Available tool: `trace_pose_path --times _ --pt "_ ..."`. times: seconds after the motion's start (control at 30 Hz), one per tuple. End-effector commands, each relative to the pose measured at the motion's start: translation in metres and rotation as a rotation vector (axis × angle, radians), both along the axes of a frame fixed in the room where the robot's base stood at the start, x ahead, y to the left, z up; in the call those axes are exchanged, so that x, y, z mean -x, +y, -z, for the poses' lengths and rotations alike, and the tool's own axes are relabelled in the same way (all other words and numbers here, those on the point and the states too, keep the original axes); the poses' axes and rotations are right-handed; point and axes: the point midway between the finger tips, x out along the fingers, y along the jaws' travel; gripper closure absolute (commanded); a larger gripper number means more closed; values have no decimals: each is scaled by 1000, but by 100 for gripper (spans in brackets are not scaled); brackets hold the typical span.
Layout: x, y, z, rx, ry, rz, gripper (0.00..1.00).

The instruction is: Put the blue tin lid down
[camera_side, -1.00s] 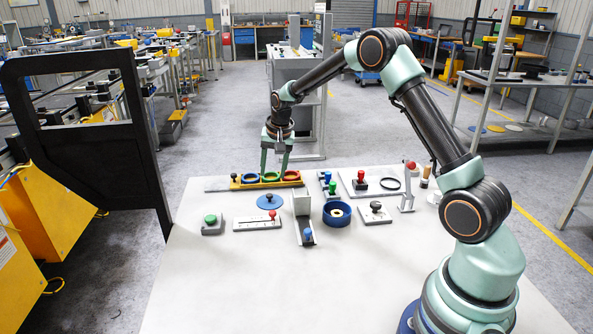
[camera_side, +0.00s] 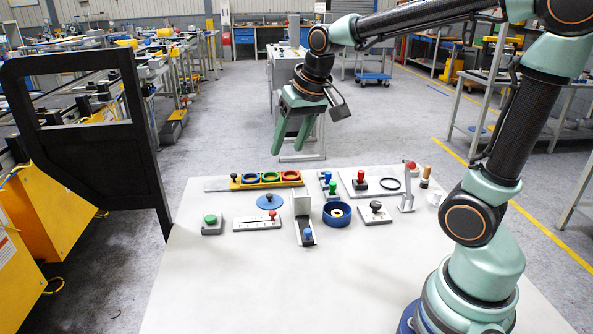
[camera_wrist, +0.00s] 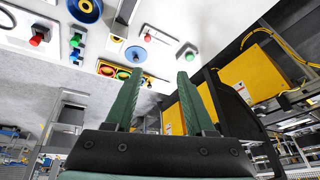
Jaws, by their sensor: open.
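The blue tin lid (camera_side: 270,201), a flat blue disc with a small dark knob, lies on the white table left of the middle. It also shows in the wrist view (camera_wrist: 136,54). The round blue tin (camera_side: 337,215) stands to its right, open at the top with a pale ring inside; the wrist view shows it from above (camera_wrist: 85,10). My gripper (camera_side: 292,150) is open and empty, raised above the back of the table, behind and above the lid. Its two green fingers (camera_wrist: 158,85) are apart with nothing between them.
A green button box (camera_side: 211,225), a slider with a red knob (camera_side: 257,223), an upright grey plate (camera_side: 301,205) and other levers stand around. The table's front is clear.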

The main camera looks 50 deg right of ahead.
Motion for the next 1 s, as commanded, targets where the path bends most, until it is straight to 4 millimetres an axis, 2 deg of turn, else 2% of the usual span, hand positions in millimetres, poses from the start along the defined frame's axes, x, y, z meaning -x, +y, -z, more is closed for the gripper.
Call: trace_pose_path --times 0.03,0.2,0.4,0.57,1.0 --pt "16 8 -5 15 -19 -47 45" --pt "61 27 -4 63 -51 -193 45" --pt "92 38 4 102 -76 -299 45" --pt "99 40 7 111 -81 -326 45" --pt "99 40 7 111 -81 -325 45"
